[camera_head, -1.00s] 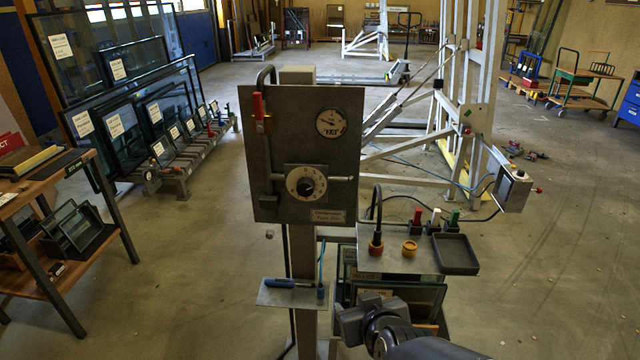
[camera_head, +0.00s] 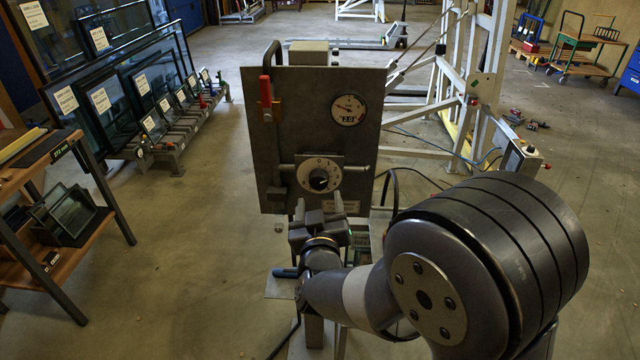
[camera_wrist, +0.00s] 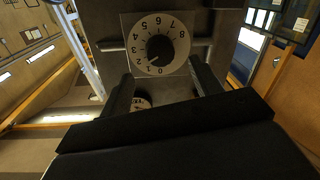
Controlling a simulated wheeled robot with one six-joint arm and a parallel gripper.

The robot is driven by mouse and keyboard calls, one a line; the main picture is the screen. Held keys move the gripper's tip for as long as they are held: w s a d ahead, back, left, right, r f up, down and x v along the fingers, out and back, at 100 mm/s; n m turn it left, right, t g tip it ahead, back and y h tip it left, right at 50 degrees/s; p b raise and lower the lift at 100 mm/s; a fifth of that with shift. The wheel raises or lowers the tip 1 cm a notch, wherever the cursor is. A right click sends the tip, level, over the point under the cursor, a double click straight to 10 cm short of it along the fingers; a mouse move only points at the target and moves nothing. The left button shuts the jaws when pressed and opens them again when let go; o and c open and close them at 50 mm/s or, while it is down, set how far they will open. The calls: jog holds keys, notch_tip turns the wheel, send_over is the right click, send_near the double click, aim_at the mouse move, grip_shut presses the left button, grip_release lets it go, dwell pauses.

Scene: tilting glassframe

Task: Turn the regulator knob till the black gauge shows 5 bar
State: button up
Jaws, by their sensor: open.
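The regulator knob (camera_head: 320,181) is black, on a white dial on the grey panel (camera_head: 290,130). In the wrist view the knob (camera_wrist: 160,48) sits in the dial's numbers, and its pale mark points towards the low end, near 0 and 1. The round gauge (camera_head: 348,108) has a pale face and a dark readout; its digits look like 2.0, but are too small to be sure. In the wrist view only part of a round face (camera_wrist: 141,103) shows between the fingers. My gripper (camera_head: 319,212) is open and empty, just below and in front of the knob, apart from it.
A red-handled lever (camera_head: 266,92) is at the panel's upper left. A horizontal rod (camera_head: 357,168) crosses beside the dial. Glass panes (camera_head: 140,95) stand left, a white frame (camera_head: 470,110) right.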

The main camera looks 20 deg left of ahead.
aim_at(319, 184)
jog(key=p+x, duration=0.1)
jog(key=x, duration=0.5)
jog(key=shift+c, duration=0.3)
jog(key=c, duration=0.9)
